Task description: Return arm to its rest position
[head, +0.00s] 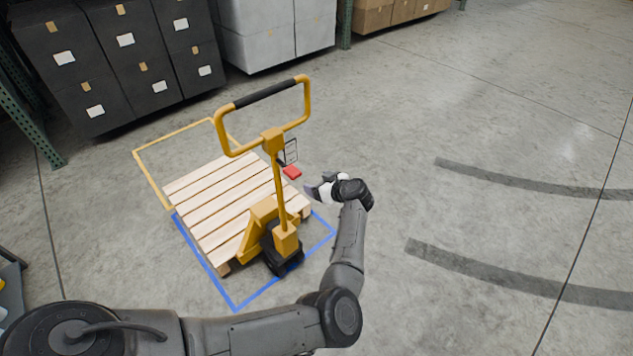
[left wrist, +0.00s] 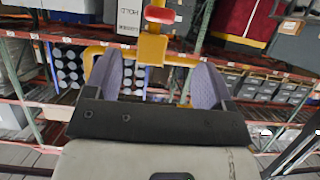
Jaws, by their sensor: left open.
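My left arm comes in from the left in the head view and bends upward at the elbow. My left gripper (head: 318,189) is beside the upright of a yellow pallet jack (head: 277,185), to its right. In the left wrist view the two grey fingers of my left gripper (left wrist: 155,85) stand apart with nothing between them. A yellow post with a red part (left wrist: 159,15) shows beyond the fingertips. Whether the gripper touches the jack cannot be told. My right gripper is not in view.
The jack stands at a wooden pallet (head: 215,200) inside a blue floor outline (head: 205,268). A small red item (head: 292,172) is near the jack's post. Black boxes (head: 110,62) and white boxes (head: 275,38) stand at the back. The floor to the right is clear.

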